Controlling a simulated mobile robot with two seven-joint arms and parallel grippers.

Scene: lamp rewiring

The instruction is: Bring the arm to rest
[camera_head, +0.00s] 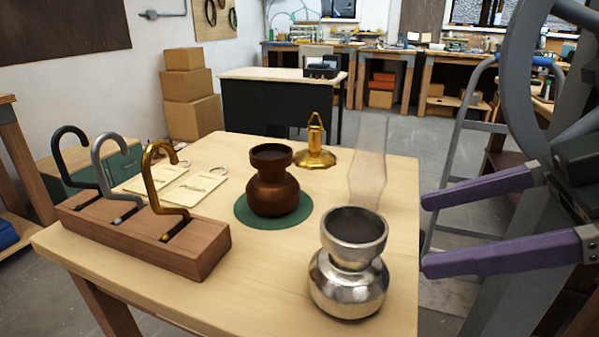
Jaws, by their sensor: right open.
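My right gripper (422,235) comes in from the right with two purple fingers spread wide apart. It is open and empty, with its tips at the table's right edge, to the right of the silver vase-shaped lamp base (349,275). A copper lamp base (273,190) stands upright on a round green mat (242,211). A clear glass chimney (369,165) stands behind the silver base. A brass burner-like piece (315,150) stands at the back of the table. My left gripper is not in view.
The wooden table (275,270) holds a wooden rack (190,250) with black, grey and gold hooks at left. Two cream tags (195,187) lie behind it. A stepladder (465,150) stands at right. The table's front middle is clear.

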